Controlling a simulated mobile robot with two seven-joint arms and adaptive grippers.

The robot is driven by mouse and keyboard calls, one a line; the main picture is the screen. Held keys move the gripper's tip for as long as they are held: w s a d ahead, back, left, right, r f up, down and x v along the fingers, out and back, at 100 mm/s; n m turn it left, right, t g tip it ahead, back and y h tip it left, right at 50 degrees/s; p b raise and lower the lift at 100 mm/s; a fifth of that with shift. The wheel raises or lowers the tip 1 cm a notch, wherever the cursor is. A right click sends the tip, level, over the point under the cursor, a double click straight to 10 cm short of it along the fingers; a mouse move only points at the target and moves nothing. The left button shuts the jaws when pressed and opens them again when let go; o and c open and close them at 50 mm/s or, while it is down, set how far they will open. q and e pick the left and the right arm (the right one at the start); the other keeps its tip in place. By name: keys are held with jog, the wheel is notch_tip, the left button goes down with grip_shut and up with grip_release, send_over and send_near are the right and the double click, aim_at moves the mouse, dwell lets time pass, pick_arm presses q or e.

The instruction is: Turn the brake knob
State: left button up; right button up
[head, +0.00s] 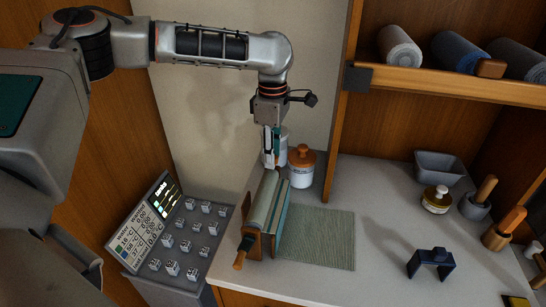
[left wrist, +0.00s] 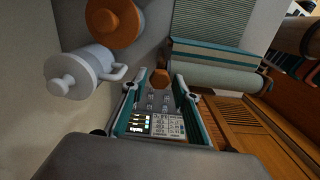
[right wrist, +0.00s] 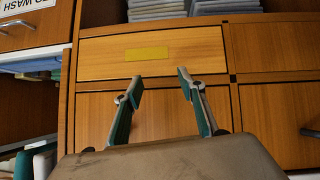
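A roll holder (head: 253,245) with a pale green fabric roll (head: 264,200) stands at the counter's left edge; the roll also shows in the left wrist view (left wrist: 210,78). A brown faceted knob (left wrist: 160,77), seemingly the brake knob, shows at the roll's end in the left wrist view. My left gripper (head: 270,160) points down at the roll's far end. Its fingertips (left wrist: 160,76) are apart with the knob between them in view; I cannot tell whether they touch it. My right gripper (right wrist: 159,78) is open and empty, facing a wooden drawer (right wrist: 155,54).
A white jar with an orange lid (head: 302,167) stands close beside the left gripper. A white lidded container (left wrist: 85,72) is near it too. A grey panel with switches and a screen (head: 150,220) lies left. A dark blue stand (head: 431,262) is at right.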

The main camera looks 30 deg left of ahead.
pick_arm(q)
jog(key=shift+r, duration=2.5)
